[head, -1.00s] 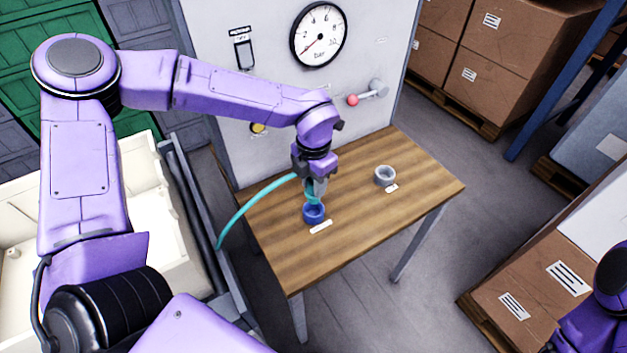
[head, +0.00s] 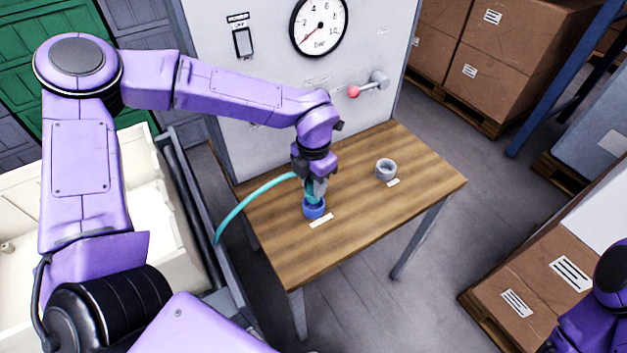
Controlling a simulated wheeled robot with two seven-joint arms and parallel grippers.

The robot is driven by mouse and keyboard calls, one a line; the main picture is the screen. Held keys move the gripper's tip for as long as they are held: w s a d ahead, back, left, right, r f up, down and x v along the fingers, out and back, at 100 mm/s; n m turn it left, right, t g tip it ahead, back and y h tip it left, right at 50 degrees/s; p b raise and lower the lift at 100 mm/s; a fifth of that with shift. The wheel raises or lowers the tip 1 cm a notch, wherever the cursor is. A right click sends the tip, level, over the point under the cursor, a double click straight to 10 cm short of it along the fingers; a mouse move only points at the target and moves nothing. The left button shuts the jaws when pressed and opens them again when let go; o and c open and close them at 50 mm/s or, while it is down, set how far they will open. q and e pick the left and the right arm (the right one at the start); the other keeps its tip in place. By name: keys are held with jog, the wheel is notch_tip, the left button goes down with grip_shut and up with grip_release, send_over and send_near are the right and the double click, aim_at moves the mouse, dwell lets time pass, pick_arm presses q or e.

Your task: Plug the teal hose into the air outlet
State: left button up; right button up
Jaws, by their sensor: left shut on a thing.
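The teal hose (head: 252,200) arcs up from the left edge of the wooden table to my left gripper (head: 317,186). My left gripper is shut on the teal hose near its end, above the front left part of the table. The hose end points down at a blue ring-shaped fitting (head: 313,211) and meets its top; how deep it sits cannot be told. A grey ring-shaped fitting (head: 386,170) stands to the right. Labels by both fittings are too small to read. Of my right arm only a purple part shows at the lower right; its gripper is out of view.
The wooden table (head: 400,215) is otherwise clear. Behind it a grey panel carries a pressure gauge (head: 320,26), a switch (head: 243,42) and a red-knobbed lever (head: 368,86). Cardboard boxes (head: 500,50) stand at the right. A cream bin (head: 150,195) stands at the left.

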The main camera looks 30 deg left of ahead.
pick_arm(q)
jog(key=shift+f, duration=0.15)
jog(key=shift+f+b, duration=1.05)
jog(key=shift+f, duration=0.7)
jog(key=shift+f, duration=0.15)
jog(key=o, duration=1.2)
jog(key=shift+c, duration=0.2)
notch_tip(320, 180, up, 11)
jog(key=shift+f+b, duration=0.2)
jog(key=shift+b, duration=0.25)
